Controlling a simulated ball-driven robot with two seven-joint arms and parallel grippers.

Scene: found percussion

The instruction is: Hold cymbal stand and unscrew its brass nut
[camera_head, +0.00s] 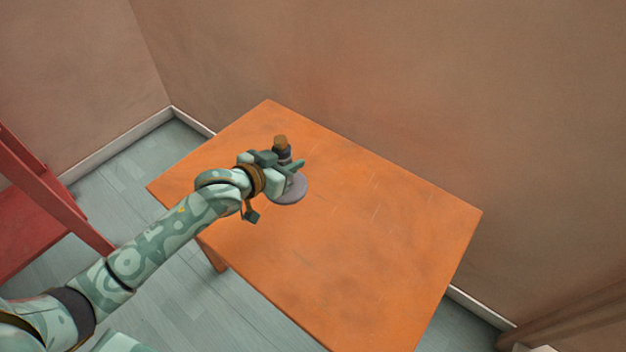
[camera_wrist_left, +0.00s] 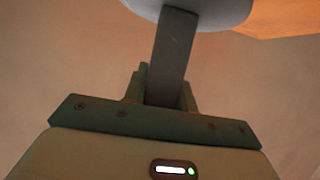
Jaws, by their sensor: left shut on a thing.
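The cymbal stand (camera_head: 289,192) has a round grey base and a dark upright post. It is over the orange table, and I cannot tell for sure whether the base touches the top. The brass nut (camera_head: 281,142) sits at the top of the post, above my fingers. My left gripper (camera_head: 284,161) is shut on the post and hides part of it. In the left wrist view, the grey post (camera_wrist_left: 174,55) runs between the fingers of my left gripper (camera_wrist_left: 163,92), with the pale round base at the top edge. My right gripper is not in view.
The orange table (camera_head: 370,240) is otherwise bare, with free room to the right and front. Brown walls (camera_head: 400,80) stand close behind it. A red chair-like piece (camera_head: 40,200) stands at the left on the grey plank floor.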

